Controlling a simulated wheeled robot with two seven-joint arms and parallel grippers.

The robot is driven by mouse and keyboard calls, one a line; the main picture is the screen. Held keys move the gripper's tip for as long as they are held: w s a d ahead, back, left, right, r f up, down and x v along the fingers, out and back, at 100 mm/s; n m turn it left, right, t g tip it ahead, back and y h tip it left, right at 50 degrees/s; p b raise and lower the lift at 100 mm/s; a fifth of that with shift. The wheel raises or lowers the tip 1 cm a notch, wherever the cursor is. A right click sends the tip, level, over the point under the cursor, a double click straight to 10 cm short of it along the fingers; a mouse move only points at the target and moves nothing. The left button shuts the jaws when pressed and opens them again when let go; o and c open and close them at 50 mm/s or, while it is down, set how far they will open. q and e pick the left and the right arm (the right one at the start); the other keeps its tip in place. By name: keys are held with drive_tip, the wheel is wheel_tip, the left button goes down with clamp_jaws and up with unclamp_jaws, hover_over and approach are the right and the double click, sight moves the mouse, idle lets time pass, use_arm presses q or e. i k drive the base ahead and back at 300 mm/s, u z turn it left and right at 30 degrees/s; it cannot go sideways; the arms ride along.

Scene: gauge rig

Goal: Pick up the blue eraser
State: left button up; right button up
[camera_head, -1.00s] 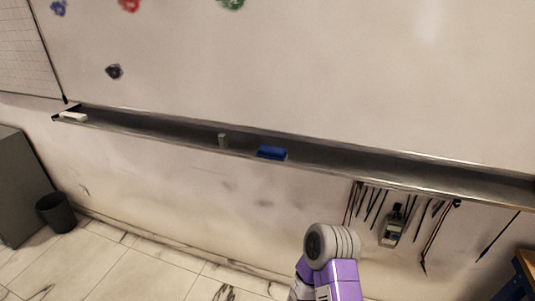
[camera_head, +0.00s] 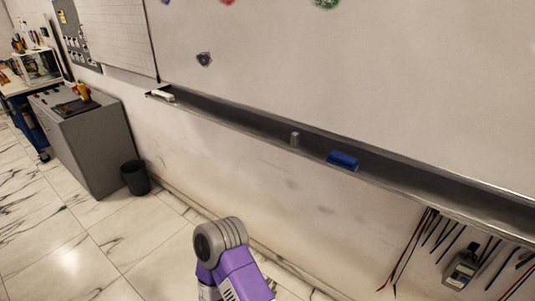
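The blue eraser (camera_head: 343,160) lies in the long metal tray (camera_head: 400,174) along the bottom of the whiteboard, right of the picture's middle. Nothing covers it. A purple and grey arm link of mine shows at the bottom, below and left of the eraser and well apart from it. Neither of my grippers is in the picture.
A small grey-green object (camera_head: 294,139) stands in the tray left of the eraser, and a white block (camera_head: 162,96) lies at its left end. A grey cabinet (camera_head: 100,150) and black bin (camera_head: 134,177) stand left. Cables and a meter (camera_head: 461,270) hang lower right. Marbled floor is clear.

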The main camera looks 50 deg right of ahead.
sight(346, 162)
drive_tip(key=u, duration=1.25)
drive_tip(key=k, duration=1.4)
drive_tip(key=z, duration=1.9)
